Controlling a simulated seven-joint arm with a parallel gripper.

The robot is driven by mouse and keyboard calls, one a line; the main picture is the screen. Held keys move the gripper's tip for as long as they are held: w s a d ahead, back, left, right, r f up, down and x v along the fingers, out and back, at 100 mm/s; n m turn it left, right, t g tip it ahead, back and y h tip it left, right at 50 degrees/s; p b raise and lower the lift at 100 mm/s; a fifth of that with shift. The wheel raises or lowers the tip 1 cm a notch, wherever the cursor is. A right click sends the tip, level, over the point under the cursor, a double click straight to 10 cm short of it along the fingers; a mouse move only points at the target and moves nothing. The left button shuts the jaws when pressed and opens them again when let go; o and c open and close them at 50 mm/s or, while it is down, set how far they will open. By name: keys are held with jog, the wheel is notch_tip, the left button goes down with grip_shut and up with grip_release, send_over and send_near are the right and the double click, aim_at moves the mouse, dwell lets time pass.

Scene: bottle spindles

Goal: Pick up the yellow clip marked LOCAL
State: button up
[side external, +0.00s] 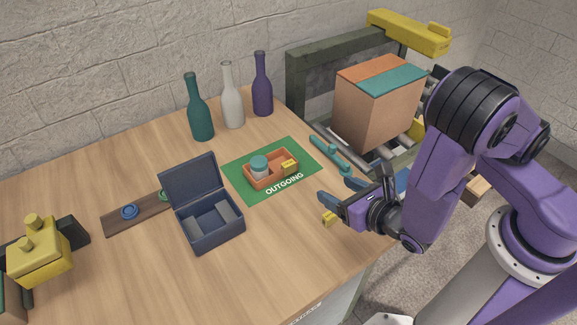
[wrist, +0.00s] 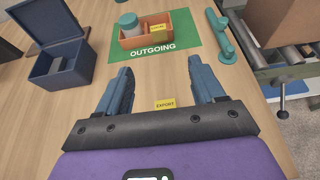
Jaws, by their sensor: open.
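A yellow clip (side external: 288,163) sits on the right part of the orange tray, which also holds a jar; the clip also shows in the wrist view (wrist: 157,28), its lettering too small to read surely. Another yellow clip (wrist: 165,104), marked EXPORT, lies on the table and shows between my fingers in the wrist view. In the side view this clip (side external: 328,218) is partly hidden by my gripper (side external: 338,191). My gripper is open and empty, and its two blue fingers also show in the wrist view (wrist: 160,68).
The orange tray (side external: 259,184) stands on a green OUTGOING mat (side external: 240,189). An open dark blue box (side external: 209,235) is left of it. A teal handled bar (side external: 330,154) lies right of the mat. Three bottles (side external: 232,105) stand behind. The table's front middle is clear.

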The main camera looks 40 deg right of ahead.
aim_at(291, 165)
jog(key=x, duration=1.7)
jog(key=shift+w+a+f, duration=0.1)
jog(key=shift+a+f, duration=0.05)
jog(key=shift+a, duration=0.05)
jog(key=c, duration=1.1)
